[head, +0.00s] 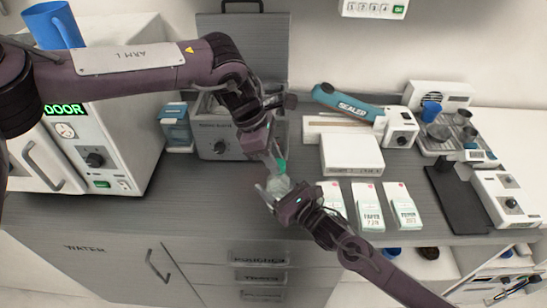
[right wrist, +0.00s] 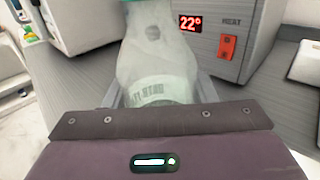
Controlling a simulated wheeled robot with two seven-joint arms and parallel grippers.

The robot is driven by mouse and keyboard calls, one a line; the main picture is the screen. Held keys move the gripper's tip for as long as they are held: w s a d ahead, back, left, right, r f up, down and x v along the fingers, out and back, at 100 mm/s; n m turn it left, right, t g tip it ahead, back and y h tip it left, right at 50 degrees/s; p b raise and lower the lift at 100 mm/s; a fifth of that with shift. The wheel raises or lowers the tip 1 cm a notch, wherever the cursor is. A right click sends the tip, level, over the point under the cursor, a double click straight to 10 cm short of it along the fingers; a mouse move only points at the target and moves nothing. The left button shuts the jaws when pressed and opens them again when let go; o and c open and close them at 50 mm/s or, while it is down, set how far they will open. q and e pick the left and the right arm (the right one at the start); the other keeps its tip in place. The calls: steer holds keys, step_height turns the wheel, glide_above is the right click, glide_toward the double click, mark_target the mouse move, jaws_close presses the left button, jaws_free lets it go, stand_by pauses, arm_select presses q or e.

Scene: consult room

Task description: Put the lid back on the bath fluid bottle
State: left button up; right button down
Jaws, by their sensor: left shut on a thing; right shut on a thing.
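The bath fluid bottle, pale and translucent, is held upright or nearly so above the counter in the head view (head: 279,184). It fills the middle of the right wrist view (right wrist: 157,65), with lettering low on its side. My right gripper (head: 272,190) is shut around its body. The green lid (head: 281,165) is at the bottle's top, and its edge shows at the top of the right wrist view (right wrist: 152,4). My left gripper (head: 274,159) is shut on the lid from above. I cannot tell whether lid and neck touch, as the fingers partly hide them.
A grey water bath (head: 215,143) with a raised lid stands behind the grippers. A white oven-like unit (head: 105,150) is at left. A teal sealer (head: 345,103), a white box (head: 351,155) and several pouches (head: 367,205) lie right. The counter left of the bottle is clear.

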arm_select(q)
steer(key=m, duration=0.1)
steer(key=m+g, duration=0.1)
steer(key=m, duration=0.2)
steer(key=shift+w+d+g+y, duration=0.15)
steer(key=shift+w+g+y, duration=0.15)
steer(key=m, duration=0.2)
steer(key=m+g, duration=0.1)
steer(key=m, duration=0.1)
steer(key=shift+w+d+f+y, duration=0.1)
steer(key=shift+w+d+y, duration=0.05)
steer(key=shift+y, duration=0.25)
steer(key=shift+m+y, duration=0.3)
steer(key=shift+m, duration=0.7)
steer(key=shift+g, duration=0.3)
steer(key=o, duration=0.9)
steer(key=shift+o, duration=0.2)
steer(key=shift+r, duration=0.2)
steer(key=shift+r, duration=2.15)
